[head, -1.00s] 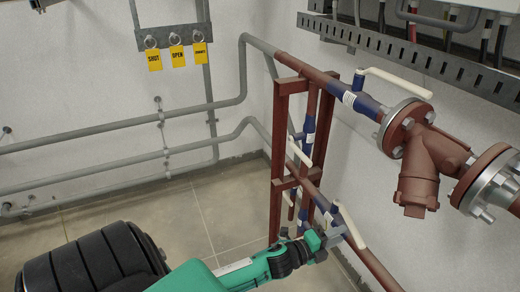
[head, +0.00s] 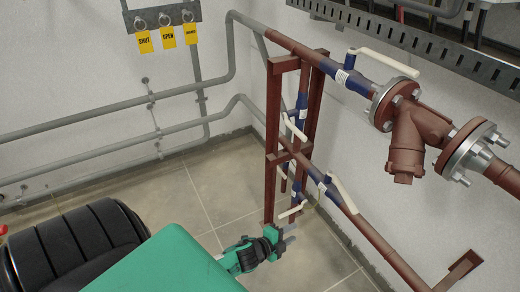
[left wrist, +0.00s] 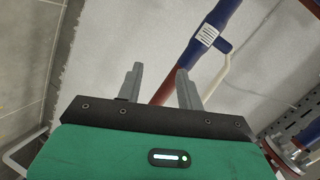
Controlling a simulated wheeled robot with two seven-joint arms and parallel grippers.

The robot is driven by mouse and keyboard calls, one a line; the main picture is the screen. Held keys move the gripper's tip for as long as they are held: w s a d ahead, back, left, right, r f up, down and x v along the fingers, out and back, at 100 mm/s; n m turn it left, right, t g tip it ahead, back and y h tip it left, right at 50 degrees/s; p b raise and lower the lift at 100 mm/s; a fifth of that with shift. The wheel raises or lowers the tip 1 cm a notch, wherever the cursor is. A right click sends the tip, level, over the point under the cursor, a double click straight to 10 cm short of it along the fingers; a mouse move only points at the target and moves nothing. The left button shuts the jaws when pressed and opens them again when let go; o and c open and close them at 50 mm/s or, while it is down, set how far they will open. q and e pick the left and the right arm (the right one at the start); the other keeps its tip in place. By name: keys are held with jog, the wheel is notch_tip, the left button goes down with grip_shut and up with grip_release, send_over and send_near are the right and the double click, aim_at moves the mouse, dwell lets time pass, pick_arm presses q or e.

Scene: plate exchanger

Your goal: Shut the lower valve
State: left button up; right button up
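On the lower red pipe, a blue valve (head: 322,187) has a white lever (head: 343,195) slanting down to the right, roughly along the pipe. My left gripper (head: 288,232) is below and left of this lever, apart from it. In the left wrist view its two grey fingers (left wrist: 160,82) stand apart with nothing held between them. A red pipe passes behind them, and a blue valve body (left wrist: 212,32) with a white label and a pale lever (left wrist: 216,76) is beyond, up and right. My right gripper is out of view.
An upper blue valve (head: 345,77) has a white lever (head: 378,59). Another valve (head: 302,100) sits on the vertical pipe, and a white lever (head: 291,211) is low by the red frame (head: 272,150). Tags (head: 168,37) hang on the wall. The floor (head: 215,190) is clear.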

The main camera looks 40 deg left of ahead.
pick_arm(q)
jog(key=s+a+f+n+g+y+p, duration=0.2)
jog(key=s+f+n+g+p, duration=0.2)
jog(key=s+f, duration=0.6)
jog(key=shift+s+a+f+n+p, duration=0.3)
jog(key=shift+f+n, duration=0.5)
jog(key=shift+f, duration=0.75)
jog(key=shift+w+d, duration=0.1)
jog(key=shift+d, duration=0.05)
